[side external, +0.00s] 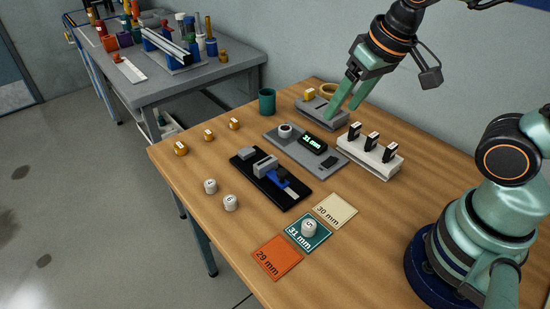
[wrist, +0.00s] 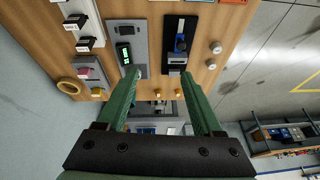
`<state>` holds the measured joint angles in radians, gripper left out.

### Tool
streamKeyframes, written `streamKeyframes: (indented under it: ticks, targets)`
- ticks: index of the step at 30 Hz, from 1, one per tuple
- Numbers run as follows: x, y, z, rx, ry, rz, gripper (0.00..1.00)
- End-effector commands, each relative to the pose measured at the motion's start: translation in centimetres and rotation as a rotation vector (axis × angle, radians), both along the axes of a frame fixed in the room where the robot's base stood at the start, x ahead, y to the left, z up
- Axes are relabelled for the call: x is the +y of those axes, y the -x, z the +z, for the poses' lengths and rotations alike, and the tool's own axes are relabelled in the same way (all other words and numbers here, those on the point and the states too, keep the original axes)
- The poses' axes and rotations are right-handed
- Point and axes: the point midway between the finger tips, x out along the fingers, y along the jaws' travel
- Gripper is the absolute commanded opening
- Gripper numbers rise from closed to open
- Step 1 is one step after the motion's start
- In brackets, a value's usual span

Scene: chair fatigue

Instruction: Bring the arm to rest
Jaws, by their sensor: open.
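My gripper (side external: 346,106) is open and empty. In the side view it hangs at the back of the wooden table (side external: 190,178), in front of or above a grey block (side external: 318,118); I cannot tell the gap. In the wrist view its two green fingers (wrist: 160,74) stand wide apart with nothing between their tips. The arm is raised and reaches out from its base at the right of the side view.
A grey gauge plate (side external: 274,147) reads 31 mm. A white rack (side external: 376,162) holds black pieces. A black fixture (side external: 286,195), a green cup (side external: 267,101) and a tape ring (side external: 329,89) stand nearby. A numbered white cylinder (side external: 309,228) sits on the 31 mm card (side external: 296,241).

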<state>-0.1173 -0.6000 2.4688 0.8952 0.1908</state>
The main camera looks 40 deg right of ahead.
Motion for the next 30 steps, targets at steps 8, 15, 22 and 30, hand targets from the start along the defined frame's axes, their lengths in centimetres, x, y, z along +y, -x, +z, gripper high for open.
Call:
streamKeyframes:
  ticks: [8, 15, 22, 30]
  targets:
    - [-3.4, 0.3, 2.4, -0.118, 0.073, 0.053, 0.68]
    - [-3.4, 0.3, 2.5, -0.118, 0.074, 0.057, 0.68]
    - [-3.4, 0.2, 2.5, -0.118, 0.074, 0.056, 0.68]
    - [-3.4, 0.2, 2.5, -0.118, 0.074, 0.056, 0.68]
